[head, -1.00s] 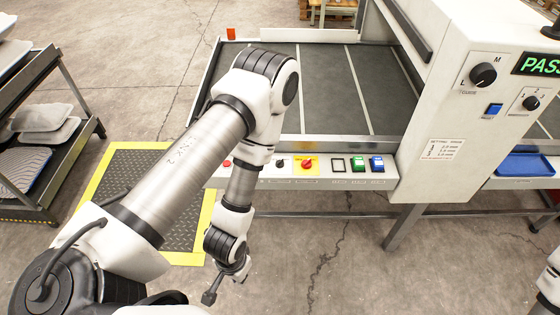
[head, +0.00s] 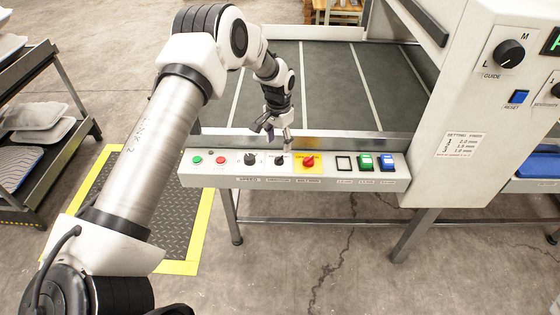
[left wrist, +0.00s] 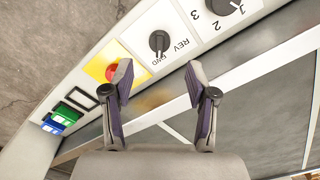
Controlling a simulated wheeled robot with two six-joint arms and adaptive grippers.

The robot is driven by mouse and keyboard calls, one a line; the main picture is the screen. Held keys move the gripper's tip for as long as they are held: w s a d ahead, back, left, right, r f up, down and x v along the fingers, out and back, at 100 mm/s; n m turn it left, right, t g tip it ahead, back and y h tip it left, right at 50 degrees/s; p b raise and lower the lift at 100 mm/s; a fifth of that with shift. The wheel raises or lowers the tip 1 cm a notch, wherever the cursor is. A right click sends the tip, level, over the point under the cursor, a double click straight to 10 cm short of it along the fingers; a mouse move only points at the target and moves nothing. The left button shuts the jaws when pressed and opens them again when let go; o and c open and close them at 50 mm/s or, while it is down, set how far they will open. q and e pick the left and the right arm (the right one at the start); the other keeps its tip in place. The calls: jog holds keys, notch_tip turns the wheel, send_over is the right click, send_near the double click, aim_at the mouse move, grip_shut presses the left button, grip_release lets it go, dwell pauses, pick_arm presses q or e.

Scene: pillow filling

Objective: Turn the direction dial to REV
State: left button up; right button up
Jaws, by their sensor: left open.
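The direction dial (head: 280,160) is a small black knob on the white control panel at the conveyor's front. In the left wrist view the dial (left wrist: 159,42) sits between the printed words FWD and REV, and its pointer looks turned to the FWD side. My left gripper (head: 278,140) is open and empty, just above and behind the dial in the head view. In the left wrist view its two fingertips (left wrist: 158,75) are spread, with the dial ahead of the gap between them, apart from both fingers. My right gripper is not in view.
A red knob on a yellow plate (head: 308,161) is beside the dial, and a numbered dial (left wrist: 222,4) is on its other side. Green (head: 197,159) and red buttons and green and blue switches share the panel. The grey conveyor bed (head: 315,85) lies behind.

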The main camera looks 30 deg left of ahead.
aim_at(279, 157)
pick_arm(q)
notch_tip(279, 157, down, 7)
jog(key=shift+r, duration=0.1)
grip_shut()
jog(key=shift+n+p, duration=0.3)
jog(key=shift+n, duration=0.2)
jog(key=n, duration=0.2)
jog(key=shift+n, duration=0.4)
jog(key=n+p, duration=0.1)
jog(key=n, duration=0.3)
jog(key=shift+n, duration=0.3)
jog(key=n, duration=0.3)
jog(key=shift+n, duration=0.3)
jog(key=shift+n+p, duration=0.55)
jog(key=shift+n, duration=1.45)
